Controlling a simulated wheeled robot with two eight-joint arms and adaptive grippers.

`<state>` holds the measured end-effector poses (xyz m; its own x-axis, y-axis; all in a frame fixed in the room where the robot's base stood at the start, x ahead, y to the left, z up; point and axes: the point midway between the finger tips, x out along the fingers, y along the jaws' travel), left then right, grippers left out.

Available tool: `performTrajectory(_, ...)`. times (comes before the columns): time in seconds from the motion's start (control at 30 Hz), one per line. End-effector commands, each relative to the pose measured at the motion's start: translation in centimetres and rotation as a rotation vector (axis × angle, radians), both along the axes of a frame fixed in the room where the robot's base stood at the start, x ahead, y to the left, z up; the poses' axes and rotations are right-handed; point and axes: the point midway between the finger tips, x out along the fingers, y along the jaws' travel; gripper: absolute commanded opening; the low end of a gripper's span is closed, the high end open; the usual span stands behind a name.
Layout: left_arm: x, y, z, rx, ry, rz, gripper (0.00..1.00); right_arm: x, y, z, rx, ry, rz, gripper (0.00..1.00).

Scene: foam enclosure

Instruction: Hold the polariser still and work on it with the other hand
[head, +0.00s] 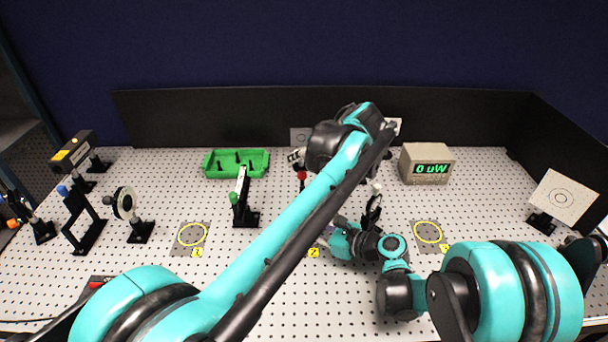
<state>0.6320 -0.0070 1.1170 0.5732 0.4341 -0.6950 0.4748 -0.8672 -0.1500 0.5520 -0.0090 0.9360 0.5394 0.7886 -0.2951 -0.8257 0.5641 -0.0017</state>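A round mount with a pale dial ring (125,203) stands upright on a black base at the left; I cannot tell if it is the polariser. My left arm crosses the middle and hides much of the board; its wrist is high at the centre back, and its fingers cannot be made out. My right arm reaches in from the right. My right gripper (327,232) is low near the tile marked 2, partly behind my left arm; its fingertips and anything between them are hidden. A red-knobbed post (302,178) and a dark post with a pale knob (373,205) stand near the centre.
A green tray (236,173) and a meter reading 0 uW (427,164) stand at the back. A green-knobbed mount (243,205) is left of centre. Ringed tiles lie at left (191,236) and right (429,234). A white target card (562,198) is at far right.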

Motion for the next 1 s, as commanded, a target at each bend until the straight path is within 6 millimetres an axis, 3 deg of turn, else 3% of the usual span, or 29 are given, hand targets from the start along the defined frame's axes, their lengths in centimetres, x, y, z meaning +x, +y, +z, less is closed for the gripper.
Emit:
performTrajectory(0.03, -0.1, 1.5, -1.3, -0.097, 0.028, 0.061, 0.41, 0.1, 0.0, 0.0, 0.001, -0.001, -0.001, 0.0)
performTrajectory(0.2, -0.9, 4.1, -5.1, -0.48, 0.113, 0.286, 0.41, 0.1, 0.0, 0.0, 0.001, -0.001, -0.001, 0.0)
performTrajectory(0.4, -3.0, 5.8, -7.2, -0.961, 0.22, 0.633, 0.41, 0.1, 0.0, 0.0, 0.001, -0.001, -0.001, 0.0)
performTrajectory(0.57, -5.4, 6.7, -6.5, -1.35, 0.299, 0.895, 0.41, 0.1, 0.0, 0.0, 0.001, -0.001, -0.001, 0.0)
performTrajectory(0.8, -7.8, 8.5, -2.4, -1.865, 0.414, 1.171, 0.41, 0.1, 0.0, 0.0, 0.001, -0.001, -0.001, 0.0)
performTrajectory(1.0, -8.7, 9.7, 0.5, -2.097, 0.475, 1.255, 0.41, 0.1, 0.0, 0.0, 0.001, -0.001, -0.001, 0.0)
